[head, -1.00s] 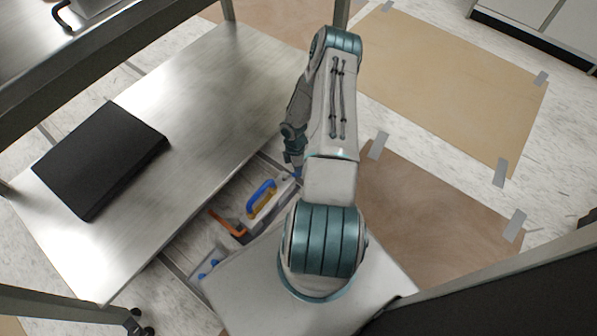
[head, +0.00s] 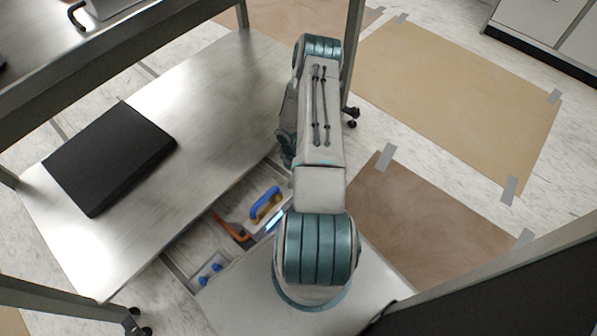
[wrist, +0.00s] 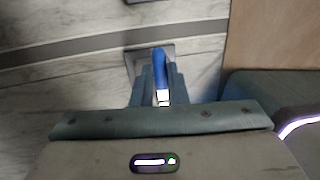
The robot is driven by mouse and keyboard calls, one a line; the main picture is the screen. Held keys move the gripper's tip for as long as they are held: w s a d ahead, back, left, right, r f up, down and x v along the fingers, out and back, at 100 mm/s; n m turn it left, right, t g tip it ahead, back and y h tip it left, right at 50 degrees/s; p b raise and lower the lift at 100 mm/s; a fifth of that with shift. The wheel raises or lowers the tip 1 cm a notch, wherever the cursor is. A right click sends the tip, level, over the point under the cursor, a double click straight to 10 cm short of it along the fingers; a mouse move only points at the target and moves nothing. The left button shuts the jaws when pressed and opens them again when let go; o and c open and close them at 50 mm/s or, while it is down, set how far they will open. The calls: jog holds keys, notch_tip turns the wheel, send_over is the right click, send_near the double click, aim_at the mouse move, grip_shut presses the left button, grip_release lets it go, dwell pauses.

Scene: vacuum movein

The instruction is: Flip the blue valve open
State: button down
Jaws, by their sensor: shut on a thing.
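In the wrist view, a blue lever-like piece (wrist: 160,62), which looks like the handle of the blue valve, stands between the fingers of my gripper (wrist: 161,82). My gripper is shut on it. A pale patch shows at the piece's near end, and a grey plate lies behind it. The valve's body cannot be made out. In the head view, my arm hides most of my gripper and the piece it holds, beside the right end of the metal table.
A low metal table (head: 205,120) holds a black flat case (head: 108,157). Beside it, a tray holds a blue-handled trowel (head: 265,204), an orange tool (head: 231,230) and small blue parts (head: 210,271). Brown sheets (head: 430,205) are taped on the floor to the right.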

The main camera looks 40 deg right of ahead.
jog(key=shift+w, duration=0.1)
dwell(0.3)
jog(key=c, duration=1.4)
grip_release()
jog(key=shift+c, duration=0.2)
jog(key=shift+r, duration=0.1)
notch_tip(320, 180, up, 13)
jog(key=w+p, duration=0.2)
jog(key=p, duration=0.3)
jog(key=shift+w+a+r, duration=0.2)
jog(key=shift+w, duration=0.1)
jog(key=shift+s, duration=0.1)
